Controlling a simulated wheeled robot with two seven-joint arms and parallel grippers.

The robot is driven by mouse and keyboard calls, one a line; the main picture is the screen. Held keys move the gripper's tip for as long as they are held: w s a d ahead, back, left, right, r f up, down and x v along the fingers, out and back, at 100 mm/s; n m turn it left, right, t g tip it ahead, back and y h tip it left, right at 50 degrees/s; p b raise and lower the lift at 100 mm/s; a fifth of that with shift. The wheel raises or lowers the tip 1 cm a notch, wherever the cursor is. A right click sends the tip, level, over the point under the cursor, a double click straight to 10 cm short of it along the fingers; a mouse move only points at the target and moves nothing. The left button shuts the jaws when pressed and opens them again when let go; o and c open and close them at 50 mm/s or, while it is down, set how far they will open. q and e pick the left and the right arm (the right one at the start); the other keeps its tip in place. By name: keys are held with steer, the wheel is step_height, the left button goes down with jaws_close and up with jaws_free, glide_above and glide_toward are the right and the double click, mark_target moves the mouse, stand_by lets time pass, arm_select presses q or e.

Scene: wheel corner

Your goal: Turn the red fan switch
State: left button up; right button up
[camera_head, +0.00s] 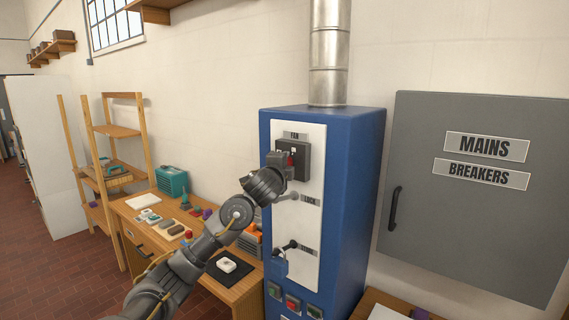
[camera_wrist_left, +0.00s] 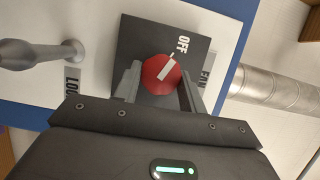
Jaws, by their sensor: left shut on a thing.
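The red fan switch (camera_wrist_left: 160,74) is a faceted knob on a dark square plate (camera_wrist_left: 128,45) marked OFF, under a FAN label. Its white pointer line slants toward the OFF word in the left wrist view. My right gripper is not in view.
The blue cabinet (camera_head: 356,150) carries a grey lever (camera_head: 305,197) marked LOCK below the switch, then a dark lever (camera_head: 289,245) and several buttons. A grey breaker box (camera_head: 480,200) hangs at right. A cluttered wooden bench (camera_head: 235,296) stands at left.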

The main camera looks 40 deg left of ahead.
arm_select(q)
steer(key=o, duration=1)
steer(key=v, duration=1)
steer(key=shift+s+d, duration=0.1)
steer(key=shift+s, duration=0.3)
